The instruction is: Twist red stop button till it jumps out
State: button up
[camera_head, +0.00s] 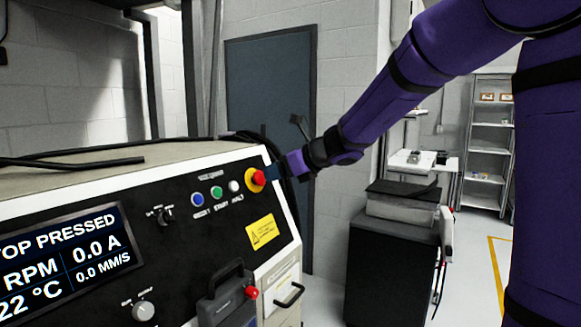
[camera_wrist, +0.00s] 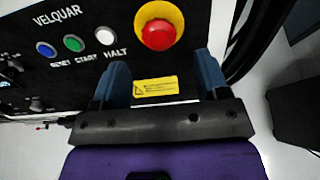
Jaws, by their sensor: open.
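The red stop button (camera_wrist: 159,34) sits on a yellow round base (camera_wrist: 176,14) at the right end of the machine's black panel. In the head view the red button (camera_head: 259,178) shows near the panel's upper right corner, close to my fingers. My gripper (camera_wrist: 162,82) is open and empty, with its two blue fingers apart. In the wrist view the fingertips lie below the button, one to each side of its line, and do not visibly touch it. The head view shows my gripper (camera_head: 273,172) at the button's right. The display (camera_head: 70,255) partly reads "TOP PRESSED".
Blue (camera_head: 197,199), green (camera_head: 216,192) and white (camera_head: 235,186) buttons sit in a row left of the stop button. A yellow label (camera_head: 261,232) is below. Black cables hang at the machine's right edge. A dark cabinet (camera_head: 390,260) stands further right.

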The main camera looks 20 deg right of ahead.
aim_at(262, 177)
jog(key=shift+x, duration=2.9)
jog(key=shift+s, duration=0.1)
jog(key=c, duration=0.7)
